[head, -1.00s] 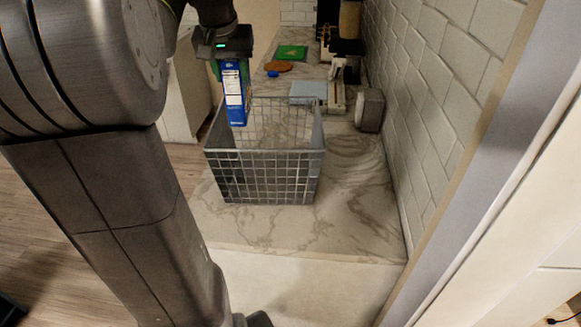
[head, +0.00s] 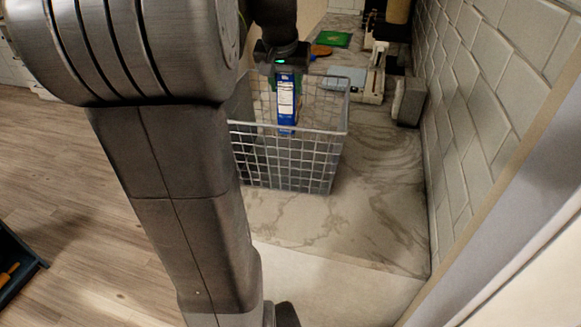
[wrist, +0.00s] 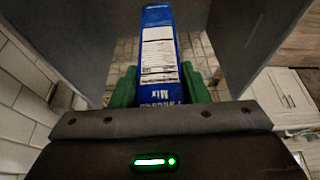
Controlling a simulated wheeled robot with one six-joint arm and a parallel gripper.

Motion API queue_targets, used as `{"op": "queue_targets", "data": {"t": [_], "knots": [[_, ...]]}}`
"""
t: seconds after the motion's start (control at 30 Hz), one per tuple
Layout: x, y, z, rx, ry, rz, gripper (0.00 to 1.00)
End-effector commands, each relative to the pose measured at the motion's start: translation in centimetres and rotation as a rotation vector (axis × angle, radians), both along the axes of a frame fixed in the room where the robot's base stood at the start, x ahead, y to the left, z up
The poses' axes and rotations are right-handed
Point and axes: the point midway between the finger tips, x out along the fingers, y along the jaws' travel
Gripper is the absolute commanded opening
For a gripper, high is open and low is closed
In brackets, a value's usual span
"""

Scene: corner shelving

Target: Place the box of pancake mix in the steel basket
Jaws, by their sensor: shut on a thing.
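The pancake mix box (head: 286,101) is blue with a white label panel. It hangs upright below my gripper (head: 287,78), which is shut on it near its top. In the wrist view the box (wrist: 160,55) sits between the green fingertips of my gripper (wrist: 160,88). The steel basket (head: 318,133) is a wire-mesh bin on the marble counter. The box is within the basket's opening, behind the front rim, and its lower end shows through the front mesh. I cannot tell whether it touches the basket floor.
A white tiled wall (head: 480,110) runs along the right. A grey block (head: 410,101), a pale blue item (head: 346,76) and a green board (head: 335,39) stand farther back on the counter (head: 375,215). Counter is clear in front of the basket.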

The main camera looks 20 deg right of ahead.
Motion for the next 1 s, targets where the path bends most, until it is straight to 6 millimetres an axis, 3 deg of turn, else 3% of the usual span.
{"op": "queue_targets", "data": {"t": [0.4, 0.73, 1.0], "knots": [[-0.1, 0.0, -6.4, 0.000, 0.002, 0.001, 0.09], [-0.1, 0.0, -10.3, 0.001, 0.003, 0.000, 0.09], [0.0, 0.0, -11.3, -0.001, -0.001, 0.000, 0.09]]}}
